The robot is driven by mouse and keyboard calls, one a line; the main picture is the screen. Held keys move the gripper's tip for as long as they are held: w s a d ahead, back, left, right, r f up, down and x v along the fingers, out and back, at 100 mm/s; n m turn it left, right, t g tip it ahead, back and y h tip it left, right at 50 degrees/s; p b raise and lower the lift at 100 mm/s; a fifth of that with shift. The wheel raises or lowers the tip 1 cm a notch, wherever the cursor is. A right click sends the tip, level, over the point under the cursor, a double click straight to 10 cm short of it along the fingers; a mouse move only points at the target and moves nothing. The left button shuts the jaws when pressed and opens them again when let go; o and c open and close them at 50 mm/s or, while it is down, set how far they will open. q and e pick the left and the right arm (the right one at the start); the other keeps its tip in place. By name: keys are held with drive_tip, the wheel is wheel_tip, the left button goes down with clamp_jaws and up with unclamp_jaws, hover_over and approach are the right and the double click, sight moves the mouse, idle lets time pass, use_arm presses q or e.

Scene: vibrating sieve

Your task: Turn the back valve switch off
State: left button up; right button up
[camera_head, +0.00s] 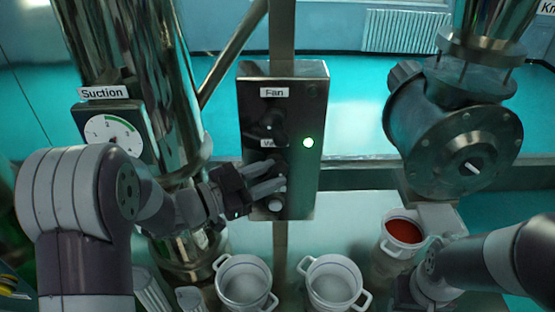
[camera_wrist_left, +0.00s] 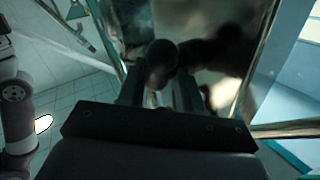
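A dark metal control panel (camera_head: 300,150) stands upright at the center of the head view. It has a dark knob (camera_head: 272,124) under the "Fan" label and another label below, partly covered, that starts with "Va". My left gripper (camera_head: 275,176) is at the panel just below that second label. Its fingers are apart and hide most of what is there. In the left wrist view a dark round knob (camera_wrist_left: 161,60) shows between the fingertips; contact cannot be judged. My right gripper cannot be made out.
A lit round light (camera_head: 308,142) is at the panel's right side. A "Suction" gauge (camera_head: 113,130) is on the shiny pipe at left. White pots (camera_head: 244,283) (camera_head: 333,283) and one with red content (camera_head: 403,231) stand below. A large flanged metal housing (camera_head: 455,140) is at right.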

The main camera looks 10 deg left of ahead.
use_arm(q)
drive_tip(key=shift+w+d, duration=0.3)
drive_tip(key=shift+w, duration=0.2)
drive_tip(key=shift+d+r+p, duration=0.1)
drive_tip(key=shift+d+p, duration=0.1)
drive_tip(key=shift+p, duration=0.1)
drive_tip(key=shift+d, duration=0.5)
drive_tip(key=shift+w, duration=0.25)
drive_tip(key=c, duration=0.3)
clamp_jaws()
drive_tip(key=shift+f+t+b, duration=0.3)
drive_tip(key=shift+b, duration=0.3)
drive_tip(key=n+t+b, duration=0.3)
drive_tip(key=b, duration=0.4)
drive_tip(key=n+t+b, duration=0.4)
drive_tip(key=b, duration=0.3)
drive_tip(key=n+t+b, duration=0.3)
drive_tip(key=b, duration=0.4)
drive_tip(key=shift+a+f+n+t+h+b, duration=0.2)
drive_tip(key=shift+a+n+t+h+b, duration=0.1)
drive_tip(key=shift+a+h+b, duration=0.1)
drive_tip(key=shift+r+n+t+y+b, duration=0.2)
drive_tip(key=shift+n+t+y+b, duration=0.3)
drive_tip(key=shift+n+t+b, duration=0.25)
